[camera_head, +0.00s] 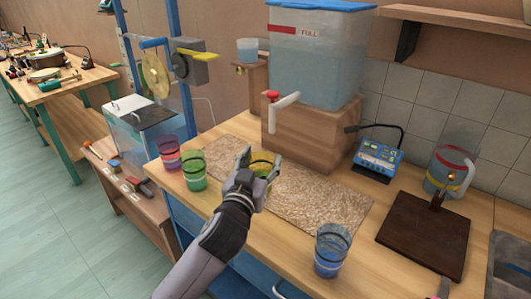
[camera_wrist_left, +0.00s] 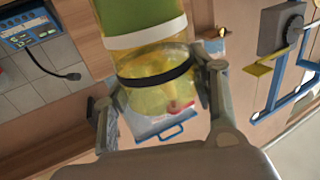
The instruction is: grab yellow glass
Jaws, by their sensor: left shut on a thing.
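The yellow glass (camera_head: 262,163) is on or just above the tan mat at the workbench's middle, partly hidden by my left gripper (camera_head: 258,172). In the left wrist view the yellow glass (camera_wrist_left: 155,75), clear yellow with a black band, sits between the two fingers of my left gripper (camera_wrist_left: 155,85). The fingers are shut on its sides. I cannot tell whether it touches the mat. My right gripper is not in view.
A purple glass (camera_head: 169,153) and a green glass (camera_head: 194,170) stand left of the gripper. A blue glass (camera_head: 331,250) stands at the front right. Behind is a water tank (camera_head: 315,70) on a wooden block (camera_head: 312,132). A dark board (camera_head: 425,232) lies right.

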